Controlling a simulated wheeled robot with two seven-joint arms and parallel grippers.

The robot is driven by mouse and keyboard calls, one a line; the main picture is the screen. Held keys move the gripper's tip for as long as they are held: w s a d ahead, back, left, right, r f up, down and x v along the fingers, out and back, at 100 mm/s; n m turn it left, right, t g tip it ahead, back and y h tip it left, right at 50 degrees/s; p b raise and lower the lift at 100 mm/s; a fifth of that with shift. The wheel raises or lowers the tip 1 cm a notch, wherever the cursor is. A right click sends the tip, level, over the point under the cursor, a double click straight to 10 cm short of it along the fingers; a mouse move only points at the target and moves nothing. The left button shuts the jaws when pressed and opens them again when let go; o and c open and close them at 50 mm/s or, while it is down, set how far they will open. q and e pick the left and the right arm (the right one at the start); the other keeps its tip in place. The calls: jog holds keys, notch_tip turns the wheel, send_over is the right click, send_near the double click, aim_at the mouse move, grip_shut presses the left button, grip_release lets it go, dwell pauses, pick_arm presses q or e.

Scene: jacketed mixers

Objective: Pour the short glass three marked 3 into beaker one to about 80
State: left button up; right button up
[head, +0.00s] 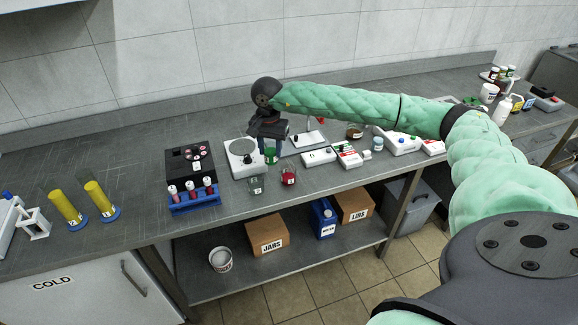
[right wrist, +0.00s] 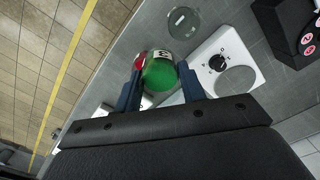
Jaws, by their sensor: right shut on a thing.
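My right gripper (head: 269,146) is shut on a short glass of green liquid (head: 270,156). My left gripper is not in view.
A glass of red liquid (head: 289,177) stands right of the clear vessel. A white hotplate (head: 243,158) is behind it, and a blue tube rack (head: 194,198) is to the left. Two yellow cylinders (head: 66,208) stand farther left. Several small devices sit to the right.

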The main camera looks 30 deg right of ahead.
aim_at(274, 150)
jog(key=m, duration=0.2)
jog(key=d+m, duration=0.1)
jog(key=shift+w+f, duration=0.3)
jog(key=shift+w, duration=0.05)
jog(key=m, duration=0.2)
jog(key=shift+w+f+m, duration=0.1)
jog(key=shift+f+m, duration=0.05)
jog(key=shift+m, duration=0.15)
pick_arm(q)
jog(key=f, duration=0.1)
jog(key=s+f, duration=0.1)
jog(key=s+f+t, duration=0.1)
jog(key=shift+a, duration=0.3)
pick_arm(e)
jog(key=shift+m, duration=0.5)
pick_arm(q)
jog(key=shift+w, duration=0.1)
pick_arm(e)
jog(key=shift+f, duration=0.1)
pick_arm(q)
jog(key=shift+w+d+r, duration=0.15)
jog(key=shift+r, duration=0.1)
pick_arm(e)
jog(key=shift+d+f+y, duration=0.3)
jog(key=shift+f+y, duration=0.05)
jog(key=shift+y, duration=0.25)
